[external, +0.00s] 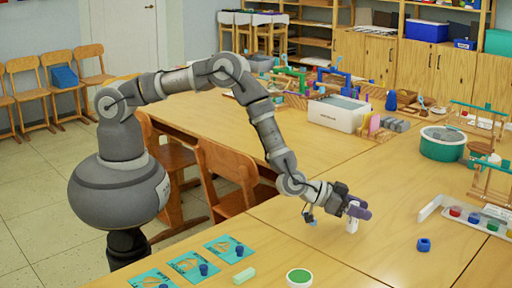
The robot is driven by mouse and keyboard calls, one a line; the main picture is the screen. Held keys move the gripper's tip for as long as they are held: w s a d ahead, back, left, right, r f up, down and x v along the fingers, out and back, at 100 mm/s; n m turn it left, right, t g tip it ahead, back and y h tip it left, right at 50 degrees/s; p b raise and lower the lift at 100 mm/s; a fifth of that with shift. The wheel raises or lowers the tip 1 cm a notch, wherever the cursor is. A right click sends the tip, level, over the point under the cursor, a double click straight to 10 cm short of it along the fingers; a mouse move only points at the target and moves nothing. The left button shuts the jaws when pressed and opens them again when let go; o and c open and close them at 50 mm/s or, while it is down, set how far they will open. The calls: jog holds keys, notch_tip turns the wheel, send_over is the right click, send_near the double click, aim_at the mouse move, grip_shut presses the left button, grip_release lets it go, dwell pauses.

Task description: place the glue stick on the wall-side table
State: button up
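A small white upright object (352,226), probably the glue stick, shows just below and between the fingers, at or very near the tabletop. The fingers hide its upper part. I cannot tell whether they grip it or are only around it. Which surface is the wall-side table is not clear from this view; wooden cabinets (362,58) and shelves line the back wall.
A blue cup-like piece (424,244) and a white paint tray (465,214) are to the right. Teal cards (229,248) and a green-topped round tub (299,278) lie in front. Chairs (228,175) line the left edge.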

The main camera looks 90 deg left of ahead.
jog(key=o, duration=0.4)
jog(key=shift+c, duration=0.2)
jog(key=shift+s+r, duration=0.1)
jog(key=shift+r, duration=0.15)
jog(key=p+v, duration=0.4)
jog(key=v, duration=0.7)
jog(key=shift+s, duration=0.4)
